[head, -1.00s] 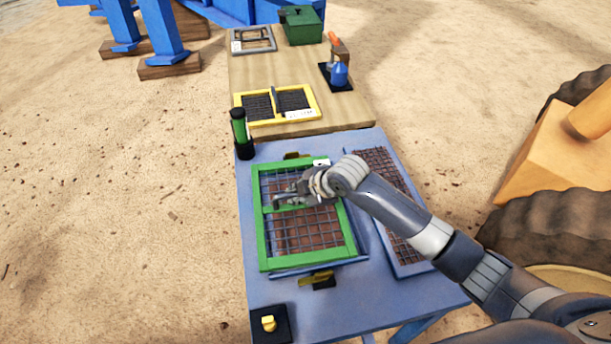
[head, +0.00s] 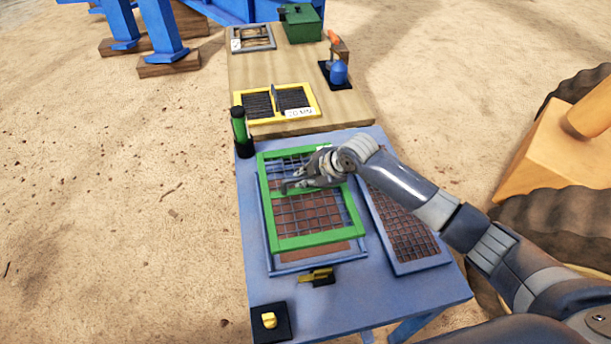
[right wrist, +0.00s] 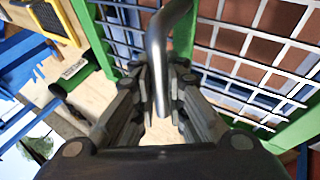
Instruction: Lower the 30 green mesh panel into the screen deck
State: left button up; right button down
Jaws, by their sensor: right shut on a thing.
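The green mesh panel (head: 310,240) is a green frame around a grey wire grid. My right gripper (head: 290,186) is shut on its handle, a grey metal bar (right wrist: 165,60) between the fingers in the right wrist view. The panel is over the screen deck (head: 320,261), a blue frame with brown inside on the blue table. The panel sits back from the deck's front edge and is slightly turned, so a strip of the deck shows in front. The exact gap between them is hard to tell. My left gripper is not in view.
A brass clamp (head: 318,276) is at the deck's front. A second mesh panel (head: 410,232) lies to the right. A green cylinder (head: 239,126) stands at the back left; a yellow knob box (head: 269,321) is front left. A yellow panel (head: 248,118) lies on the wooden table behind.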

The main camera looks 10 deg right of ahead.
jog(key=shift+w+a+f+b, duration=0.1)
jog(key=shift+f+b, duration=2.65)
jog(key=shift+f, duration=1.75)
jog(key=c, duration=1.6)
grip_release()
jog(key=shift+c, duration=0.2)
jog(key=shift+o, duration=0.4)
